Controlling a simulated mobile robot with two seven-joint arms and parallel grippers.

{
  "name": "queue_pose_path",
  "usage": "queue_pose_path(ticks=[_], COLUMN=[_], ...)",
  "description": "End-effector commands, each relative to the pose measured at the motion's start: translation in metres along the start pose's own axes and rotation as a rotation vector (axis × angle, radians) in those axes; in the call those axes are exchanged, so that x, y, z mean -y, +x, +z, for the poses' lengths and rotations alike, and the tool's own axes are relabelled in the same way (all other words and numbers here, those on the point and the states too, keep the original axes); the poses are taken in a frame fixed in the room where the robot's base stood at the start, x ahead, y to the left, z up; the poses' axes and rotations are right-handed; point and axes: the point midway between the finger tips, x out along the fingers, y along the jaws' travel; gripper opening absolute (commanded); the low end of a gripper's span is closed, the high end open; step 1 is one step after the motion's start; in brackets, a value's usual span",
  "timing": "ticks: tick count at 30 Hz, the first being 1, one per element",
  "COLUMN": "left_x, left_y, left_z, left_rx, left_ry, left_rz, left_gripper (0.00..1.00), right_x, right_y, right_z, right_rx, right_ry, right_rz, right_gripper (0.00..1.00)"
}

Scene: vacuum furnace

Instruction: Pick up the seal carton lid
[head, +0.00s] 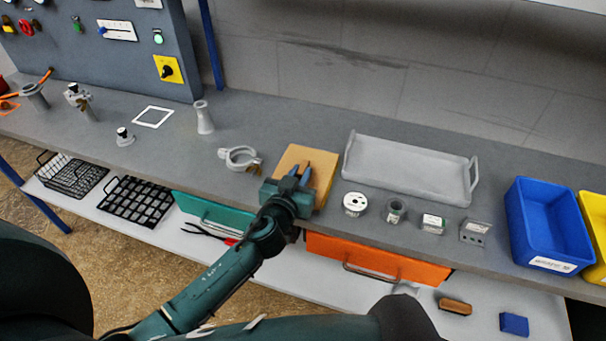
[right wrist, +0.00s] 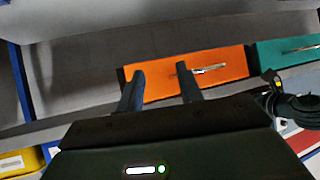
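The seal carton, a tan cardboard box whose flat top I take as its lid (head: 321,159), sits near the front edge of the bench. My left gripper (head: 300,174) is over its front left part, fingers pointing at the top. The two fingers stand apart with a gap between them. I cannot tell whether they touch the lid, and the gripper hides the carton's front left. My right gripper (right wrist: 161,85) is open and empty in the right wrist view, with an orange drawer in the background.
A grey clamp ring (head: 240,158) lies left of the carton. A grey tray (head: 410,172) stands behind right, with small containers such as a white spool (head: 355,204) before it. A blue bin (head: 545,225) is farther right. The orange drawer (head: 375,259) is below the bench.

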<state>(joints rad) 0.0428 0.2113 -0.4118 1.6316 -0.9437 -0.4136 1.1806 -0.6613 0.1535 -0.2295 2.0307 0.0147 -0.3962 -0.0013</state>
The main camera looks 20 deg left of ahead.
Motion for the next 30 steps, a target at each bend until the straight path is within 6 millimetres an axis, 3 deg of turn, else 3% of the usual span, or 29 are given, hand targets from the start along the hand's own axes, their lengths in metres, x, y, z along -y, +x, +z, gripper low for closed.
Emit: queue_pose_path(ticks=[6, 16, 30], left_x=[0.0, 0.0, 0.0], left_y=[0.0, -0.001, -0.014], left_z=[0.0, -0.006, -0.087], left_rx=[0.0, -0.002, -0.002], left_ry=[0.0, -0.001, -0.001], left_rz=[0.0, 0.0, 0.0], left_gripper=[0.0, 0.0, 0.0], right_x=[0.002, 0.002, -0.004], right_y=[-0.001, -0.003, -0.008], right_z=[0.002, 0.001, 0.0], right_rx=[0.004, 0.007, 0.04], right_ry=[0.002, 0.002, 0.017], right_rz=[-0.003, -0.003, 0.02], right_gripper=[0.36, 0.36, 0.36])
